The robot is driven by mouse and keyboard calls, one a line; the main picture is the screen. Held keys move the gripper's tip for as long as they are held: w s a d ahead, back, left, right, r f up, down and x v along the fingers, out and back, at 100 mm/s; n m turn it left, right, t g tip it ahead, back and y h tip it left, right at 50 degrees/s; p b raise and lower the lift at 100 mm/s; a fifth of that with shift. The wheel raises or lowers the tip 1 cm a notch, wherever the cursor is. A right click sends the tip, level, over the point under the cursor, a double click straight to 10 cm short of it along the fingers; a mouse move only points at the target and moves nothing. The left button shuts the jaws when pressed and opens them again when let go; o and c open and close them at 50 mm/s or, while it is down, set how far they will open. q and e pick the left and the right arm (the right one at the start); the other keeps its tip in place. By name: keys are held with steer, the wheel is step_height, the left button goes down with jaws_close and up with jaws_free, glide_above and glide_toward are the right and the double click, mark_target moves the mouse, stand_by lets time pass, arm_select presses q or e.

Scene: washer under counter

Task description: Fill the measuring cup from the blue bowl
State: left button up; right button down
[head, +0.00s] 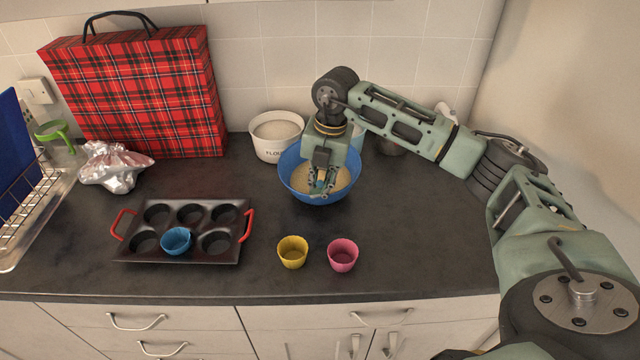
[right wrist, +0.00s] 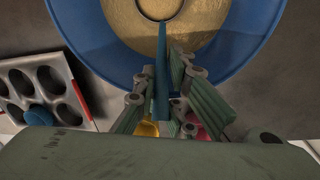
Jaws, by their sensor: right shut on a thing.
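The blue bowl (head: 291,186) stands on the counter and holds tan, grainy-looking contents (head: 340,178). It also shows in the right wrist view (right wrist: 265,45). My right gripper (head: 320,190) reaches down over the bowl's near part. It is shut on the blue handle of the measuring cup (right wrist: 161,75), which points toward the middle of the bowl. The cup's head lies at the top edge of the right wrist view, over or in the tan contents; its depth and fill are unclear. In the head view the gripper hides most of the cup. My left gripper is not in view.
A muffin tin (head: 182,215) with red handles holds a blue liner (head: 176,240). A yellow liner (head: 292,252) and a pink liner (head: 342,255) stand before the bowl. A white flour container (head: 276,142) stands close behind it. The counter's front right is clear.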

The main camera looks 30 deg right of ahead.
steer(key=shift+s+a+f, duration=0.1)
steer(key=shift+s+a, duration=0.05)
steer(key=shift+a, duration=0.05)
steer(key=shift+w+r+p, duration=0.2)
steer(key=shift+r+p, duration=0.65)
steer(key=shift+r, duration=0.15)
step_height(320, 180, up, 10)
steer(key=p, duration=0.7)
steer(key=shift+r, duration=0.2)
steer(key=shift+d, duration=0.1)
